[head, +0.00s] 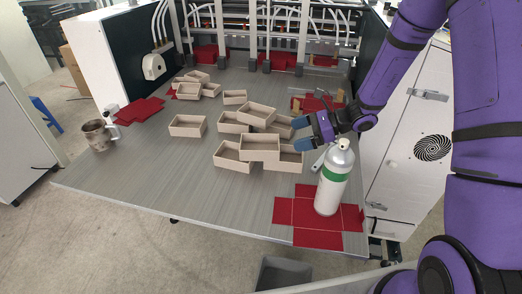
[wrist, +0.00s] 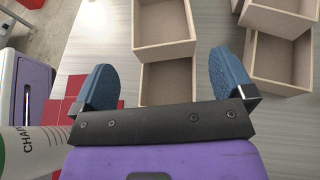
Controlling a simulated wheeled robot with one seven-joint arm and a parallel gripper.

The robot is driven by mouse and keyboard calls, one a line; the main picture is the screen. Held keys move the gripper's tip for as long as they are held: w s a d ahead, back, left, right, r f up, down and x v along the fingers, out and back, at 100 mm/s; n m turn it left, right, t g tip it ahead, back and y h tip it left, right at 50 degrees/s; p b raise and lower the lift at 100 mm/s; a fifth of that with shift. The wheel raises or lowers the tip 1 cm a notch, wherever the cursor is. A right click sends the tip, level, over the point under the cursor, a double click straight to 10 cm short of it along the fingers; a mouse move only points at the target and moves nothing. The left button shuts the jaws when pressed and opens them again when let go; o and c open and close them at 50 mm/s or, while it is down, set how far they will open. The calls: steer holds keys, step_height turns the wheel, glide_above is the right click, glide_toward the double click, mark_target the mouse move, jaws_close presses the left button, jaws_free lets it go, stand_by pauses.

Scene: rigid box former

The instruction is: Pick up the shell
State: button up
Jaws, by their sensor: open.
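Several beige, open-topped box shells lie on the grey table, some loosely heaped in the middle. One shell (head: 260,147) rests raised on others at the front of the heap, and another (head: 258,114) sits on top behind it. My gripper (head: 301,133) is open and empty at the right side of the heap, its blue fingers pointing left. In the wrist view a shell (wrist: 163,48) lies ahead between the open fingers (wrist: 166,78), with another shell (wrist: 168,82) partly under it. A further shell (wrist: 277,62) stands beside the right finger. No finger visibly grips a shell.
A white spray bottle (head: 333,180) with a green band stands on a red cross-shaped sheet (head: 305,213) close to my gripper. A metal mug (head: 97,136) stands at the left edge. Red sheets (head: 140,110) lie back left. The table's front left (head: 150,185) is clear.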

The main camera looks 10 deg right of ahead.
mark_target(271, 142)
steer(key=x, duration=0.9)
steer(key=shift+w+f, duration=0.15)
steer(key=shift+f, duration=0.1)
steer(key=c, duration=0.6)
